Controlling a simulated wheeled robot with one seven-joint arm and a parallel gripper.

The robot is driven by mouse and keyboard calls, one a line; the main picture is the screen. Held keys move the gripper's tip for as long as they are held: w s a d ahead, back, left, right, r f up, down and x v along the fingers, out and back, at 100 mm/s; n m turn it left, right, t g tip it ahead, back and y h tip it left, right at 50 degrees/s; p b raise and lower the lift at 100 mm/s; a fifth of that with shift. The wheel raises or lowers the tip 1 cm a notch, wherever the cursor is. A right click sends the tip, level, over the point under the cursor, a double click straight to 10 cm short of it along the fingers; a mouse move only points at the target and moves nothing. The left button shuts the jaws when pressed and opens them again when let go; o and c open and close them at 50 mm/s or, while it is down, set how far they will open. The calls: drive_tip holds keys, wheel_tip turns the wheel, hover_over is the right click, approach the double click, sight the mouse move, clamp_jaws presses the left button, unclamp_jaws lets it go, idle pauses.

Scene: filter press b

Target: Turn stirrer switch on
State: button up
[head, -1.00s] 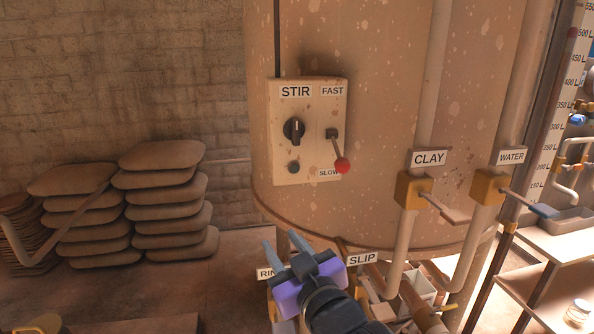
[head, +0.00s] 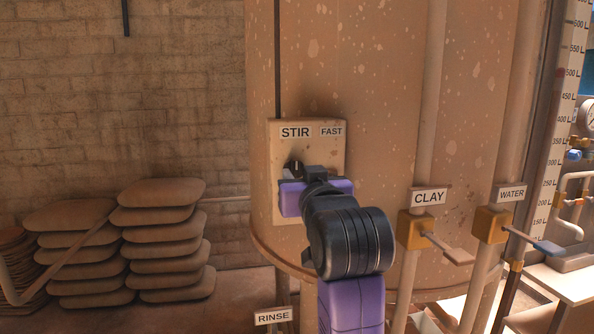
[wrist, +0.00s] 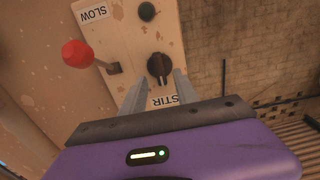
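The stirrer switch is a black rotary knob (wrist: 160,67) on the beige STIR panel (wrist: 118,45), shown upside down in the wrist view. In the head view only the top of the knob (head: 295,166) shows above my gripper, which covers the lower panel (head: 305,148). My gripper (wrist: 159,80) is open, its two grey fingers pointing at the panel, one towards each side of the knob. I cannot tell whether they touch it. A small dark round indicator (wrist: 147,11) sits beyond the knob and looks unlit.
The speed lever's red ball (wrist: 77,54) sticks out beside the knob; my arm hides it in the head view. CLAY (head: 417,230) and WATER (head: 491,224) valves stand to the right. Stacked slabs (head: 165,235) lie to the left.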

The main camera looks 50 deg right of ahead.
sight(297, 171)
drive_tip(key=shift+x, duration=1.95)
clamp_jaws()
